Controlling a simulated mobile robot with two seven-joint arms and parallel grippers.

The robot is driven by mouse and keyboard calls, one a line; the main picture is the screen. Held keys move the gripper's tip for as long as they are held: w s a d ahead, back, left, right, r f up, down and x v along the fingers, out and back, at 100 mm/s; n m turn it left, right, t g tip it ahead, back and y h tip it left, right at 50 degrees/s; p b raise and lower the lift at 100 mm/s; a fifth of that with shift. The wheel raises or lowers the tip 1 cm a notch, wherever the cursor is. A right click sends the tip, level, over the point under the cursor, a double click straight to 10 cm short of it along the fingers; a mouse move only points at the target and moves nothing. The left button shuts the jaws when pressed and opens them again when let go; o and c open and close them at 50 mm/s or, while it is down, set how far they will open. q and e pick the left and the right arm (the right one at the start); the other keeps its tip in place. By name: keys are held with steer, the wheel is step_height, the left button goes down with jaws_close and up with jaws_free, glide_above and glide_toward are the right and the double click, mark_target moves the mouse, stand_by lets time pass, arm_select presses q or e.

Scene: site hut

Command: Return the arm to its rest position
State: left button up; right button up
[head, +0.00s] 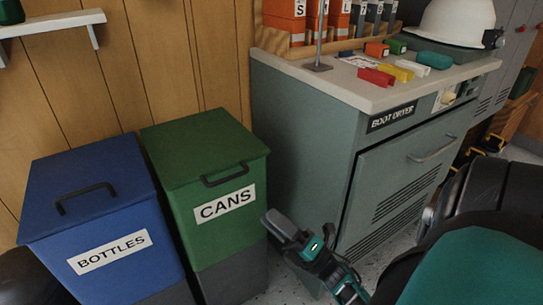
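My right gripper (275,224) shows at the lower middle of the head view, low in front of the green bin and the boot dryer cabinet. Its arm comes in from the lower right. I see no object in it, but the fingers are seen at a steep angle and I cannot tell whether they are open or shut. My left gripper is not in view.
A blue BOTTLES bin (95,205) and a green CANS bin (215,165), both lidded, stand left of the gripper. Some speckled floor shows between.

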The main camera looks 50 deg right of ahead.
steer(key=shift+w, duration=0.1)
stand_by(0.3)
